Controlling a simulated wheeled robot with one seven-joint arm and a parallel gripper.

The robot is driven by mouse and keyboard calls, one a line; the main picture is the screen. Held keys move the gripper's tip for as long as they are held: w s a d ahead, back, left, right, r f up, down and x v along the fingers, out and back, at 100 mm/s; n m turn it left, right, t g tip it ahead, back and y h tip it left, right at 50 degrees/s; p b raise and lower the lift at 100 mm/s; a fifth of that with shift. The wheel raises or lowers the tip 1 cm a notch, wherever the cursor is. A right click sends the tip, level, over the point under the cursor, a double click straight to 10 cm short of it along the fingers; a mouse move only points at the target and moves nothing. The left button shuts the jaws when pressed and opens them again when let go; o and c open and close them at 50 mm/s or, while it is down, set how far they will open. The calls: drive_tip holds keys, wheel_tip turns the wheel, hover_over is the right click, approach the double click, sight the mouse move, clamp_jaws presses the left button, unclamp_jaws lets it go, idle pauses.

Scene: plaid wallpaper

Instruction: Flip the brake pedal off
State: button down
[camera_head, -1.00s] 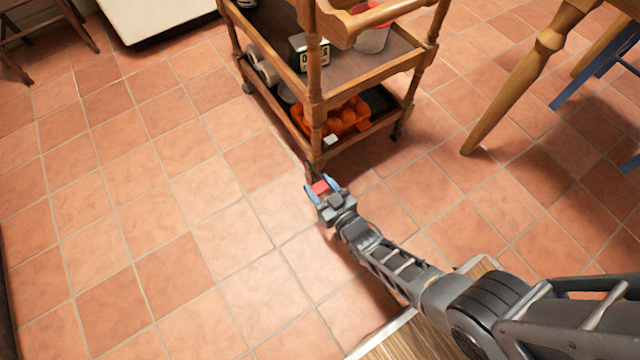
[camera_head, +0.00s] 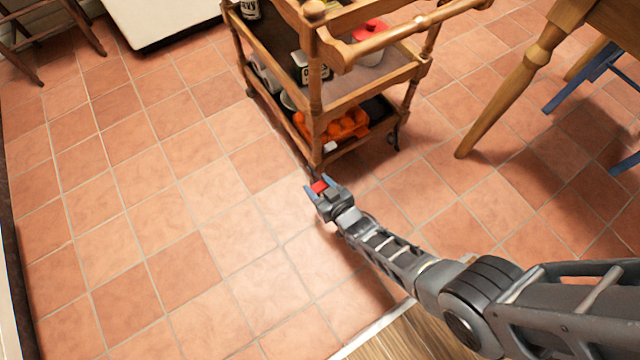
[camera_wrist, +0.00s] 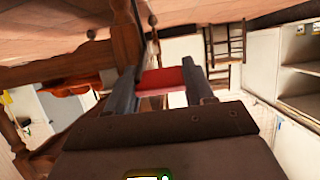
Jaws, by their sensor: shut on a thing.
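The red brake pedal (camera_head: 319,187) is by the foot of the wooden trolley's near leg, low over the tiled floor. My gripper (camera_head: 317,188) is at it, with one blue-grey finger on each side and the red piece between them. In the wrist view the red pedal (camera_wrist: 168,79) spans the gap between the two dark fingers of my gripper (camera_wrist: 160,76). The fingers are shut on it. The pedal's joint to the trolley leg is hard to make out.
The wooden trolley (camera_head: 345,98) stands just beyond my gripper, with tins, a red-lidded pot and an orange tray on its shelves. A wooden table leg (camera_head: 510,85) and a blue chair (camera_head: 590,75) are at right. Tiled floor (camera_head: 150,200) at left is clear.

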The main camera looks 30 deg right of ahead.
sight(314, 174)
drive_tip(key=shift+w+r+g+p, duration=0.35)
drive_tip(key=shift+r+g+p, duration=0.05)
drive_tip(key=shift+r+p, duration=0.15)
drive_tip(key=shift+w+r+g+p, duration=0.3)
drive_tip(key=shift+r+g+p, duration=0.1)
drive_tip(key=shift+r+p, duration=0.1)
drive_tip(key=shift+w+d+r, duration=0.1)
drive_tip(key=shift+w+r, duration=0.6)
drive_tip(key=shift+w, duration=0.2)
drive_tip(key=c, duration=0.8)
unclamp_jaws()
drive_tip(key=o, duration=0.4)
drive_tip(key=shift+s+f, duration=0.1)
drive_tip(key=shift+s, duration=0.05)
drive_tip(key=shift+c, duration=0.2)
